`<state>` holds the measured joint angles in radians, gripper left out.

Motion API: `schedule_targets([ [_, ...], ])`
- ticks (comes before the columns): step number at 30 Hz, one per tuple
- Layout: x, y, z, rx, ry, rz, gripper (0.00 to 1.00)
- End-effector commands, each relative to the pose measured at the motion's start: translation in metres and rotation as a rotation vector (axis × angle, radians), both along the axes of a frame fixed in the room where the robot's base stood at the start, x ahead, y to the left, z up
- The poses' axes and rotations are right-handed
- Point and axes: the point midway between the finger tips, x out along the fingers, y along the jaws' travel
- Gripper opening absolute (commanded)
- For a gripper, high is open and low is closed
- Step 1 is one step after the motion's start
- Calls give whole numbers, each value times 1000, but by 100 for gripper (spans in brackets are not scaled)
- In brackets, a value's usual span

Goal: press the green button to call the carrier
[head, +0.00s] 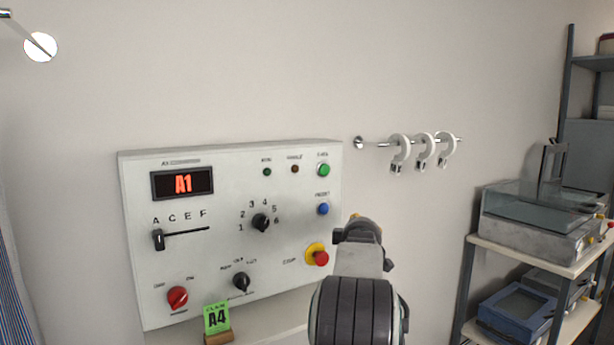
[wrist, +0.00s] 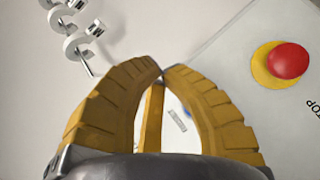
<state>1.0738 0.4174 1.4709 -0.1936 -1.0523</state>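The green button (head: 324,170) is a small round cap at the upper right of the white control panel (head: 200,255). The display (head: 182,183) reads A1 in red. My gripper (head: 355,217) is just off the panel's right edge in the head view, below and right of the green button, apart from it in the picture. The green button cannot be made out in the wrist view.
The blue button (head: 323,209) and red stop button (head: 321,258) sit below the green one; the stop button (wrist: 288,60) also shows in the wrist view. A green A4 tag (head: 216,318) stands in front. White rings (head: 424,147) hang on a rail at right, before a shelf (head: 540,250).

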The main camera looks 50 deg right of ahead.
Motion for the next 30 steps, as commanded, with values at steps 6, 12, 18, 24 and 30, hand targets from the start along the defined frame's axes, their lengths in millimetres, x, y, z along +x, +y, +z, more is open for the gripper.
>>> schedule_targets([
  [6,0,-1,81,-418,168,-7,0],
  [12,-4,7,117,-678,344,-62,0],
  [18,-7,13,132,-819,484,-111,0],
  [24,-7,13,133,-861,572,-125,0],
  [30,-7,13,133,-870,596,-128,0],
])
